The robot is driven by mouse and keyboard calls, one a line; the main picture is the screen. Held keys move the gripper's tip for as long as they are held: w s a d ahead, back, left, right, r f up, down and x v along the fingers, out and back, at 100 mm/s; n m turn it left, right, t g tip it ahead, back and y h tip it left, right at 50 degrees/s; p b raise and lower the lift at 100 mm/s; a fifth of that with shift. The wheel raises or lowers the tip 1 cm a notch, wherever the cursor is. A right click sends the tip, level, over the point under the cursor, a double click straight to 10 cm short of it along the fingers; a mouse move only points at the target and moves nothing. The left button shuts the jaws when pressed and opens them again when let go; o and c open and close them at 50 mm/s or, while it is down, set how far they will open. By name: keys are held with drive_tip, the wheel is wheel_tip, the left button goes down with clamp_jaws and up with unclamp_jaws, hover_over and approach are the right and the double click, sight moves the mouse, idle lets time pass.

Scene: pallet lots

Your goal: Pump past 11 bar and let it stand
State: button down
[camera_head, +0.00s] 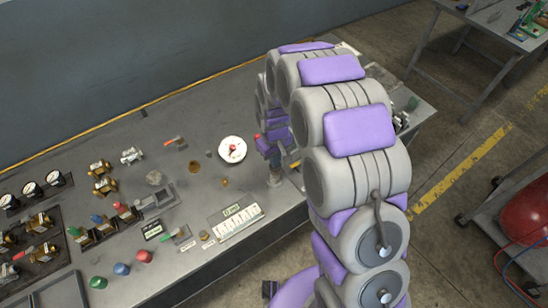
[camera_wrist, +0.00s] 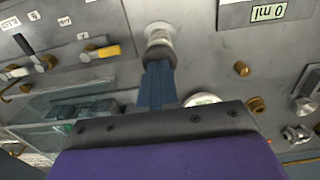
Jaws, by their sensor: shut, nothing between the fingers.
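My gripper (camera_wrist: 157,85) is shut and empty, its blue fingers pointing at a pale round fitting with a dark collar (camera_wrist: 158,40) on the grey bench. The fingertips are at or just over the collar; I cannot tell whether they touch. In the head view my gripper (camera_head: 269,150) is above this upright fitting (camera_head: 275,179) near the bench's front edge, partly hidden by my arm. A white round dial with a red centre (camera_head: 232,149) lies to its left. Its reading is too small to tell. In the wrist view a white disc (camera_wrist: 203,100) is partly hidden behind the gripper.
A red tank (camera_head: 525,215) stands at right.

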wheel_tip(320, 180, up, 14)
drive_tip(key=p, duration=0.1)
drive_tip(key=shift+w+f+p, duration=0.2)
drive_tip(key=shift+p, duration=0.2)
drive_tip(key=shift+a, duration=0.1)
idle(0.8)
drive_tip(key=r, duration=0.2)
drive_tip(key=r+b, duration=0.1)
drive_tip(key=shift+s+a+r, duration=0.15)
drive_tip(key=shift+s, duration=0.15)
wheel_tip(320, 180, down, 14)
drive_tip(key=shift+b, duration=0.85)
